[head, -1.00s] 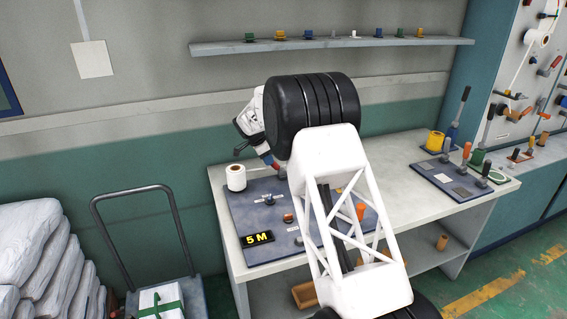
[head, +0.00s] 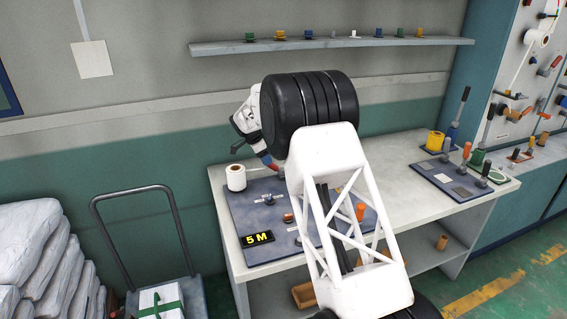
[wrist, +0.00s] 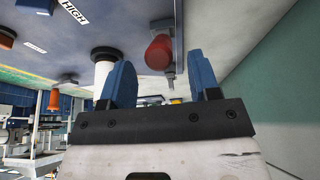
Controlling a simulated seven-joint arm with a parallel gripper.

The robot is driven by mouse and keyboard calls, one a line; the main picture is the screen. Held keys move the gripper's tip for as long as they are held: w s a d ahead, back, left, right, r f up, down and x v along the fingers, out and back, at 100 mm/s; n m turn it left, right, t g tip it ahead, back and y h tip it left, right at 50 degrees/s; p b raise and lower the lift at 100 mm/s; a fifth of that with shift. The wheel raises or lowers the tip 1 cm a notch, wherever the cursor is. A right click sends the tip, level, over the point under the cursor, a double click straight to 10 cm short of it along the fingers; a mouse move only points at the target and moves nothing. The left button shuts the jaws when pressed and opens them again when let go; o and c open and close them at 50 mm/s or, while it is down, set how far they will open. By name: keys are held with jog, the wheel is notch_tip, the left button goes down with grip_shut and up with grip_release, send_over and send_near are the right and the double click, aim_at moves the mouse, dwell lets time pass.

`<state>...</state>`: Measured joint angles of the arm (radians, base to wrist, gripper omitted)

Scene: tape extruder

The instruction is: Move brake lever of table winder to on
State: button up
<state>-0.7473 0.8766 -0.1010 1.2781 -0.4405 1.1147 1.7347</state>
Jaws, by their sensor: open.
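The table winder (head: 240,205) is a blue-grey panel on the bench with small levers and a "5 M" display (head: 257,239). A white roll (head: 236,177) stands at its back left corner. In the wrist view, a red-orange handle (wrist: 159,52) with a metal tip stands out from the grey surface; I cannot tell for sure that it is the brake lever. My gripper (wrist: 168,85) is open, its two blue fingers apart, with the handle's tip lying between them in the picture. Contact cannot be told. In the head view my arm hides part of the panel and the fingers are unclear.
An orange knob (wrist: 7,38) and a "HIGH" label (wrist: 74,12) show in the wrist view. A second lever panel (head: 450,178) and a yellow spool (head: 434,141) stand on the bench's right. A shelf (head: 330,43) runs along the wall. A trolley (head: 160,280) stands left.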

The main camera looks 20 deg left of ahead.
jog(key=shift+v, duration=2.65)
jog(key=shift+r, duration=0.15)
jog(key=v, duration=0.7)
jog(key=shift+r, duration=0.2)
jog(key=shift+s+a, duration=0.15)
